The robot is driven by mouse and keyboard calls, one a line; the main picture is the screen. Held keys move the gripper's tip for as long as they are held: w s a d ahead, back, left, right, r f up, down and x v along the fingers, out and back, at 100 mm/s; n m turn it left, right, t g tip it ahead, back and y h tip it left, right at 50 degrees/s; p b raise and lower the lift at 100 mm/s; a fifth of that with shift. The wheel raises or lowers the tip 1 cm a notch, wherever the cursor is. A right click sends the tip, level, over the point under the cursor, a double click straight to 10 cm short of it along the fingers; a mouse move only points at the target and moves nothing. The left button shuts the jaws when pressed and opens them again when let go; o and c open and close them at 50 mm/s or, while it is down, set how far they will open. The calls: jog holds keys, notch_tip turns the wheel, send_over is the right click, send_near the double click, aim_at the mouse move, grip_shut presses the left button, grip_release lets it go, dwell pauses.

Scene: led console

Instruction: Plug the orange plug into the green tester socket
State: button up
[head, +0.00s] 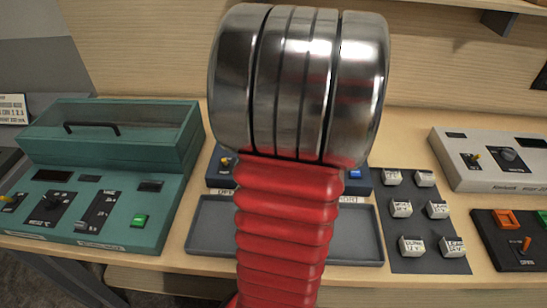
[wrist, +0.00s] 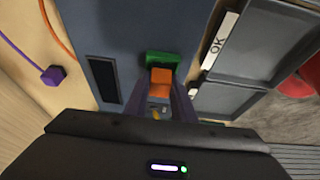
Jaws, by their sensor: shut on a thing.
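In the wrist view, my gripper (wrist: 160,100) is shut on the orange plug (wrist: 161,78), one finger on each side of it. The green tester socket (wrist: 163,59) is directly beyond the plug, on the dark blue-grey face of the tester (wrist: 130,32). The plug lines up with the socket and its far end meets or overlaps the green edge; I cannot tell how deep it sits. In the head view, my arm hides the plug, socket and gripper; only the sides of the blue tester (head: 216,168) show.
A purple plug (wrist: 53,75) lies left of the tester in the wrist view, near an orange cable (wrist: 55,27). A grey divided tray (head: 205,242) lies in front of the tester. A teal console (head: 165,205) stands left; switch blocks (head: 401,208) and a pale console (head: 450,160) stand right.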

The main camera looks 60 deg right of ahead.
jog(key=shift+s+a+f, duration=0.1)
jog(key=shift+f, duration=0.35)
jog(key=shift+s+a+f, duration=0.1)
jog(key=shift+f, duration=0.3)
dwell(0.3)
jog(key=o, duration=0.9)
jog(key=shift+w+d+r, duration=0.1)
jog(key=shift+w+r, duration=0.1)
jog(key=shift+r, duration=0.5)
jog(key=o, duration=0.3)
jog(key=shift+r, duration=0.2)
jog(key=shift+w+r, duration=0.1)
jog(key=shift+r, duration=2.7)
jog(key=shift+w, duration=0.1)
